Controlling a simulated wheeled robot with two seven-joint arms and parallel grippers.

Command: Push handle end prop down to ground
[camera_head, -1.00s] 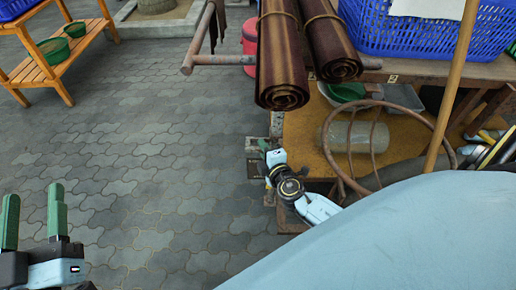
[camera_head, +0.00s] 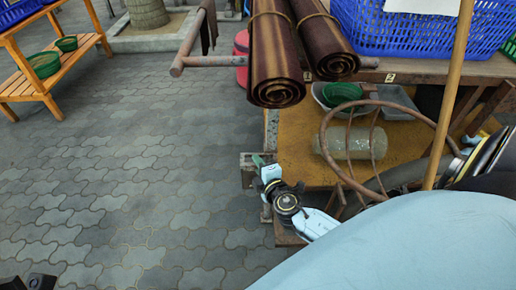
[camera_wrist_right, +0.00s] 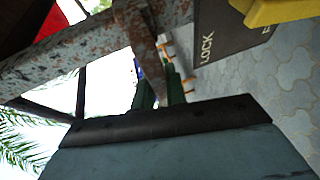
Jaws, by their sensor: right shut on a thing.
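My right gripper (camera_head: 259,163) is low beside the left end of the wooden bench, with its green fingers partly hidden. In the right wrist view its green fingers (camera_wrist_right: 160,90) are shut on a narrow rusty metal bar (camera_wrist_right: 137,35), which looks like the prop. A thicker rusty beam (camera_wrist_right: 60,65) crosses beside it. How far the prop's lower end is from the ground cannot be told. Only dark parts of my left gripper (camera_head: 27,282) show at the bottom left corner; its fingertips are not visible.
A dark plate marked LOCK (camera_wrist_right: 213,45) and a yellow part (camera_wrist_right: 280,10) are close to my right gripper. Brown rolls (camera_head: 275,70) and a blue basket (camera_head: 385,35) are above. A rusty T-shaped bar (camera_head: 195,58) sticks out left. Grey paving (camera_head: 120,190) is clear.

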